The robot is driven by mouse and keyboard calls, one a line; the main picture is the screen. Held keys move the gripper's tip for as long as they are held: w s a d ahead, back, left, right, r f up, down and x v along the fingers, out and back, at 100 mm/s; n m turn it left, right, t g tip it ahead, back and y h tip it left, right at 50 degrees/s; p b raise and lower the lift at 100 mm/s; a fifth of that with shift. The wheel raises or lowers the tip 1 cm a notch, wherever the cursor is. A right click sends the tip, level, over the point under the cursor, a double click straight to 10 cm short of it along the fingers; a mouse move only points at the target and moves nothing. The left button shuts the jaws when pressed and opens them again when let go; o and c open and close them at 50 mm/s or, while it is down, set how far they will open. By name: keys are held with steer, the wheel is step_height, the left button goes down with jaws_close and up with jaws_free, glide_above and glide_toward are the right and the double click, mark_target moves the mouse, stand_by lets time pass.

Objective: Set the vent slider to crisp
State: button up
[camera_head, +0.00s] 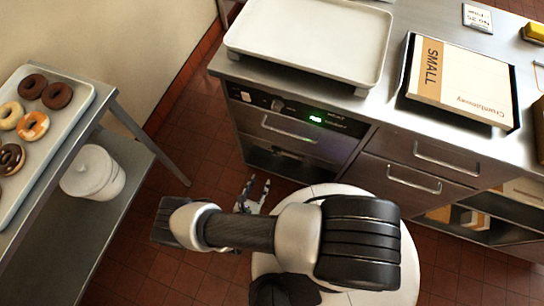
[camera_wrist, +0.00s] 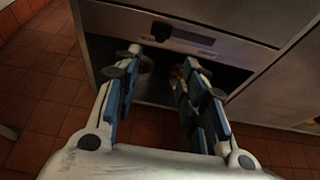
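A dark knob (camera_wrist: 162,31), which looks like the vent slider, sits on the metal front of the cabinet in the wrist view.
The cabinet has a bar handle (camera_head: 290,130) and a green display (camera_head: 316,120). A tray (camera_head: 310,35) and a box marked SMALL (camera_head: 460,80) rest on the counter. A donut rack (camera_head: 85,130) with a white pot (camera_head: 93,173) stands left. Tiled floor (camera_head: 175,130) lies between.

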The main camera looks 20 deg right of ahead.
mark_target(274, 155)
steer(key=b+x, duration=0.4)
steer(key=x, duration=1.1)
steer(key=shift+w+d+f, duration=0.1)
steer(key=shift+d+f, duration=0.1)
steer(key=shift+x, duration=0.75)
steer(key=shift+r, duration=0.1)
jaws_close()
